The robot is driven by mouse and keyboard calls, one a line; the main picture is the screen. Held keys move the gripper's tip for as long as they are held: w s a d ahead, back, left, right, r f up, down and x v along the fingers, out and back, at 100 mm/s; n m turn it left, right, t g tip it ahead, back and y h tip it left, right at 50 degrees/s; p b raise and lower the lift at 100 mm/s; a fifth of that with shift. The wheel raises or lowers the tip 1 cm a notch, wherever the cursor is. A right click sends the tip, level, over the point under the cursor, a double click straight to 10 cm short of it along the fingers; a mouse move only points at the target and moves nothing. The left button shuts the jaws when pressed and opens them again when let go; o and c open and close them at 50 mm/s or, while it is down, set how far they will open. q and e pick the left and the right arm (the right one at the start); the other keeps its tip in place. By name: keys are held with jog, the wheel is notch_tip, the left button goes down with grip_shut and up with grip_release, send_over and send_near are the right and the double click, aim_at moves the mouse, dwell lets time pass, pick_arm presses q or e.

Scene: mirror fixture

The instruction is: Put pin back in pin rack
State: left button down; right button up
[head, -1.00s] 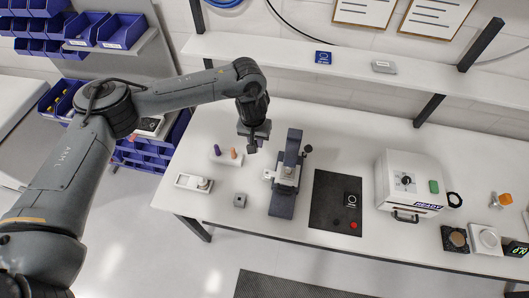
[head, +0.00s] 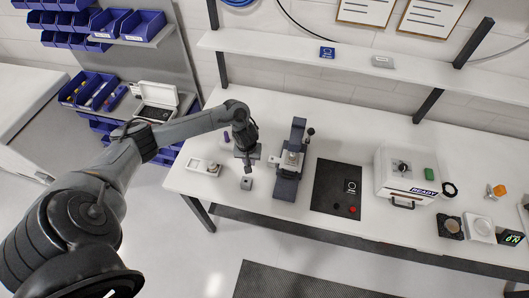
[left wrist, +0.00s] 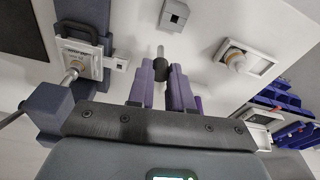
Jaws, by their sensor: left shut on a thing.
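My left gripper (head: 247,166) is above the bench between the mirror fixture (head: 289,160) and a white tray. In the left wrist view its two purple fingers (left wrist: 163,88) are shut on a pin (left wrist: 161,68) with a dark collar and a silver shaft pointing away from the palm. A small grey block (head: 246,184) with a dark square opening is just in front of the gripper; it also shows in the left wrist view (left wrist: 174,13). A purple peg (head: 227,136) stands behind the gripper, its holder mostly hidden by the arm. I cannot tell which holder is the pin rack.
The white tray (head: 194,164) with a round part lies left of the gripper. A black mat (head: 333,187) and a white box machine (head: 400,175) stand to the right. A shelf (head: 350,63) runs above the back of the bench. Blue bins (head: 90,90) are at the left.

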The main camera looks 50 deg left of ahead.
pick_arm(q)
jog(key=s+f, duration=0.2)
jog(key=shift+s+a, duration=0.1)
jog(key=shift+s, duration=0.3)
jog(key=shift+f, duration=2.7)
jog(key=shift+p, duration=0.35)
